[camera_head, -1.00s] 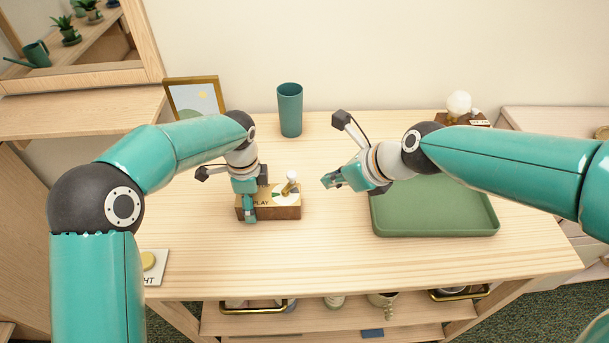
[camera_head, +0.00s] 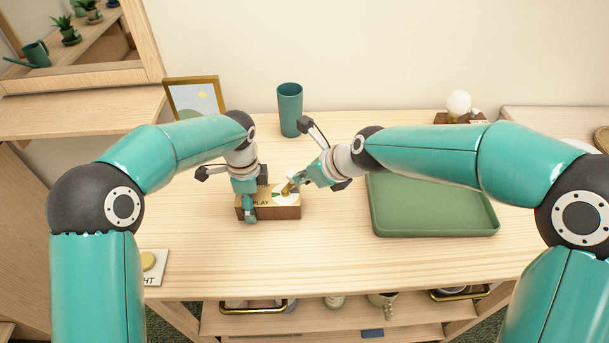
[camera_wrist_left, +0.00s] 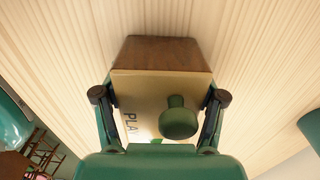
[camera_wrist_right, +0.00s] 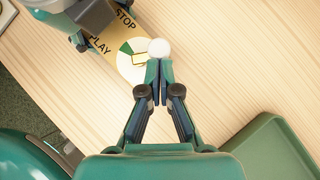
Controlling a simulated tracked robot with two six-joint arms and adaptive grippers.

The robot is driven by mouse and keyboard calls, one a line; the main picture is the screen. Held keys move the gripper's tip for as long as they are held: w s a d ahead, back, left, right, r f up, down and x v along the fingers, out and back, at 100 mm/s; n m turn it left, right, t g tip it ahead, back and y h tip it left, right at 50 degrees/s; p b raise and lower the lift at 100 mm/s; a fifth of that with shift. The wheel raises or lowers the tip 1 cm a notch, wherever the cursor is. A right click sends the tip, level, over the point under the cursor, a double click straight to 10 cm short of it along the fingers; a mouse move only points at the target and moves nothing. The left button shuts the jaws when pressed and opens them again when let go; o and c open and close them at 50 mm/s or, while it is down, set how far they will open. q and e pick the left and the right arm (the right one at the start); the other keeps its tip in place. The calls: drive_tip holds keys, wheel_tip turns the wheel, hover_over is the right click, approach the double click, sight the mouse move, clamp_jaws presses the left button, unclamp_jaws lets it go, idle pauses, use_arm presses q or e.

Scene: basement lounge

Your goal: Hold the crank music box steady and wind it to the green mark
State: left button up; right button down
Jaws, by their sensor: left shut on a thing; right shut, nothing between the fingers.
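The music box (camera_head: 284,213) is a small wooden block with a pale top plate marked PLAY, on the table. My left gripper (camera_head: 250,212) is shut on it from above; in the left wrist view the box (camera_wrist_left: 165,53) sits between the fingers, with a green knob (camera_wrist_left: 180,122) over its top. My right gripper (camera_head: 296,179) is at the crank, shut and empty. In the right wrist view its closed tips (camera_wrist_right: 158,80) are right beside the white crank knob (camera_wrist_right: 159,48); I cannot tell whether they touch. The dial (camera_wrist_right: 127,62) has a green wedge, partly hidden by the crank.
A green tray (camera_head: 435,229) lies right of the box. A teal cup (camera_head: 290,112) and a picture frame (camera_head: 195,98) stand behind. A lamp with a round bulb (camera_head: 459,103) is at the back right. A yellow button (camera_head: 148,261) is front left. The table's front middle is clear.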

drive_tip(key=shift+w+n+g+y, duration=0.35)
drive_tip(key=shift+n+g+y, duration=0.05)
drive_tip(key=shift+n, duration=0.4)
idle(0.6)
drive_tip(key=w+n+g, duration=0.1)
drive_tip(key=n, duration=0.1)
drive_tip(key=a+n+g+y, duration=0.1)
drive_tip(key=n+g, duration=0.1)
drive_tip(key=n, duration=0.1)
drive_tip(key=w+n+g, duration=0.1)
drive_tip(key=n+g, duration=0.1)
drive_tip(key=shift+w+a+f+n, duration=0.1)
drive_tip(key=shift+w+a+n, duration=0.05)
drive_tip(key=shift+w+n, duration=0.2)
drive_tip(key=shift+w+a, duration=0.25)
drive_tip(key=shift+a, duration=0.65)
drive_tip(key=shift+w+a, duration=0.25)
drive_tip(key=shift+a, duration=0.6)
drive_tip(key=shift+s, duration=0.1)
idle(0.5)
